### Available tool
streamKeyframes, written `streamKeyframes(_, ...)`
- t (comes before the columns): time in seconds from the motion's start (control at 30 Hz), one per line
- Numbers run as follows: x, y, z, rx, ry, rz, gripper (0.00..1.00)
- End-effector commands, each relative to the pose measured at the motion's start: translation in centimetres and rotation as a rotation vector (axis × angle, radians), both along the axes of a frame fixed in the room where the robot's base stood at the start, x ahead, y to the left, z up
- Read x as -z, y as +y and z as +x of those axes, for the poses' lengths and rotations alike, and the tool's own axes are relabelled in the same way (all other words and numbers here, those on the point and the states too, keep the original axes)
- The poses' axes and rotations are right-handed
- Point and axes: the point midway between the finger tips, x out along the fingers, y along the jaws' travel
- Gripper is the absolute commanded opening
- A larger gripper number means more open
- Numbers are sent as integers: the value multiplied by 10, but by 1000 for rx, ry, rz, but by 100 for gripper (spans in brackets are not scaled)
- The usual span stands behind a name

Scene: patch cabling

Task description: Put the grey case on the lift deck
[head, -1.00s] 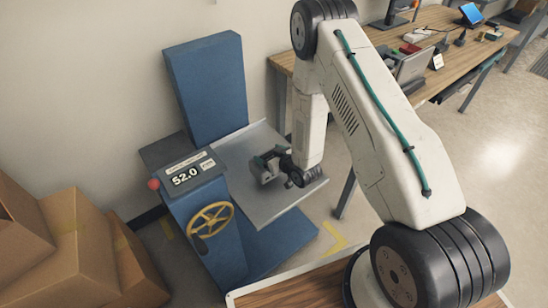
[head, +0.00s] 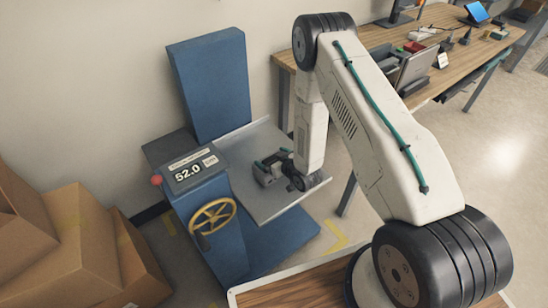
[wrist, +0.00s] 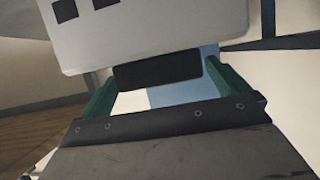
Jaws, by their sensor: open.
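The lift deck (head: 238,160) is a flat grey plate with raised edges, in front of a blue column. My gripper (head: 273,164) is low over the deck's middle in the head view, its jaws open. In the wrist view its two green fingers (wrist: 158,80) stand apart. A pale grey box with dark squares (wrist: 150,32) fills the top there, its lower edge near the fingertips. A dark block (wrist: 158,70) below it shows between the fingers. I cannot tell surely whether this box is the grey case, or whether it touches the fingers. No case stands out clearly on the deck in the head view.
The lift's console (head: 190,172) reads 52.0, with a red knob (head: 157,180) and a yellow handwheel (head: 212,216). Cardboard boxes (head: 85,245) stand at left. A wooden table (head: 455,60) behind my arm holds a grey panel (head: 416,68) and small devices.

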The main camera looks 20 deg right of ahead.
Motion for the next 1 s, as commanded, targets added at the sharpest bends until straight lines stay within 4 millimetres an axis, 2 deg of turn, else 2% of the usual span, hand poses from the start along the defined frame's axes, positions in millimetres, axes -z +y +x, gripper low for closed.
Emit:
streamKeyframes(0.17, -9, -7, -20, 2, 2, 0, 100)
streamKeyframes(0.4, -29, -22, -66, 3, 3, 0, 100)
streamKeyframes(0.6, -42, -32, -94, 3, 0, 1, 100)
streamKeyframes(0.83, -47, -35, -105, 1, -1, -1, 100)
streamKeyframes(1.0, -59, -37, -95, -4, 20, -26, 100)
